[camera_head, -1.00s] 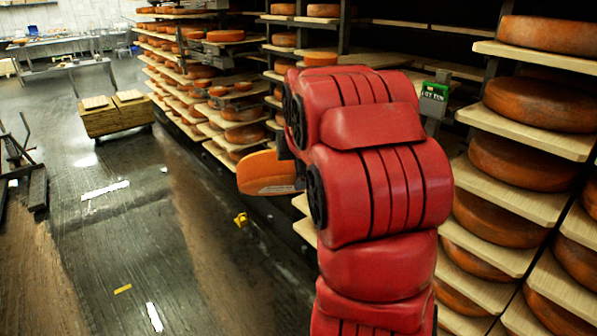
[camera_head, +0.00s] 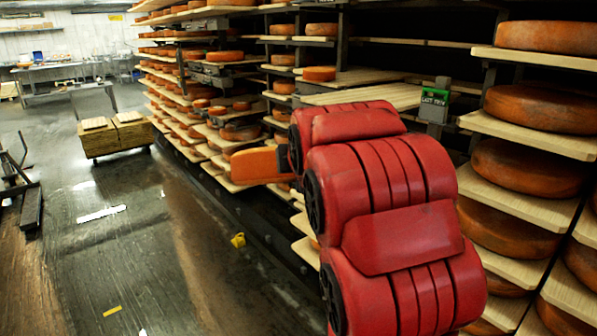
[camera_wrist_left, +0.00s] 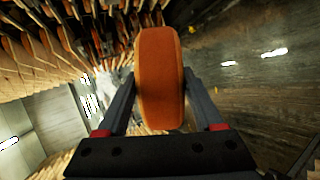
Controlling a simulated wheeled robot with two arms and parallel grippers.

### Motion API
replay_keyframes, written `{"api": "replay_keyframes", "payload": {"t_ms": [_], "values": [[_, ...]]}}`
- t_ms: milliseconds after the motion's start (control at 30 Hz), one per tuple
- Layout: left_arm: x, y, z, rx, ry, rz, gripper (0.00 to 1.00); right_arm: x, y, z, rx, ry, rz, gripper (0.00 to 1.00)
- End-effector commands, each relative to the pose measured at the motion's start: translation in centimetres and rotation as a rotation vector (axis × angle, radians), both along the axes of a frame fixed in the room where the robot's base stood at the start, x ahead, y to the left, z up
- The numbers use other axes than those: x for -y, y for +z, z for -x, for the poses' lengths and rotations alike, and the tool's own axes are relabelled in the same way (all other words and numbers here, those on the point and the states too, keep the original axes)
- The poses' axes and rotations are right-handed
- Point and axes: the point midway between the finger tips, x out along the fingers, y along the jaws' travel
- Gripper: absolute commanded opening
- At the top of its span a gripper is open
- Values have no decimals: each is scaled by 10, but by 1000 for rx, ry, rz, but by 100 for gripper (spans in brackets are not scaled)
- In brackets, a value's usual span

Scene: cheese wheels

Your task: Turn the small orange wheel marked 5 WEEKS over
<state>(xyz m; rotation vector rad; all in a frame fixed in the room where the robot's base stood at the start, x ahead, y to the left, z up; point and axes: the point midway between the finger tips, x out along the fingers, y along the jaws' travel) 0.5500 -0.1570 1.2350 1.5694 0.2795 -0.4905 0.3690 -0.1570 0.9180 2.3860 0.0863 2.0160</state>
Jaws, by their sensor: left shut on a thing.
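A small orange wheel (camera_head: 255,166) is held in the air left of my red left arm in the head view, in front of the shelves. It shows mainly its rim, and no marking can be read. In the left wrist view the wheel (camera_wrist_left: 160,95) stands between the two dark fingers of my left gripper (camera_wrist_left: 160,76), which is shut on it. In the head view my arm hides most of that gripper. My right gripper is not in view.
Racks of boards with orange wheels (camera_head: 530,165) stand at the right and run to the back. A bare board (camera_head: 375,97) lies beyond my arm, beside a small green sign (camera_head: 434,97). A cart (camera_head: 117,136) stands at the left, with open floor before it.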

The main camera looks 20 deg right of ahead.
Motion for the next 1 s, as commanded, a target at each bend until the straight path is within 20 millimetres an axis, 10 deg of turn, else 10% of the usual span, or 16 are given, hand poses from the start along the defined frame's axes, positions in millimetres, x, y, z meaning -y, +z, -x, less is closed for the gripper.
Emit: {"api": "replay_keyframes", "payload": {"t_ms": [1000], "values": [[-1,-22,6,345,-1,49,0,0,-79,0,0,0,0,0]]}}
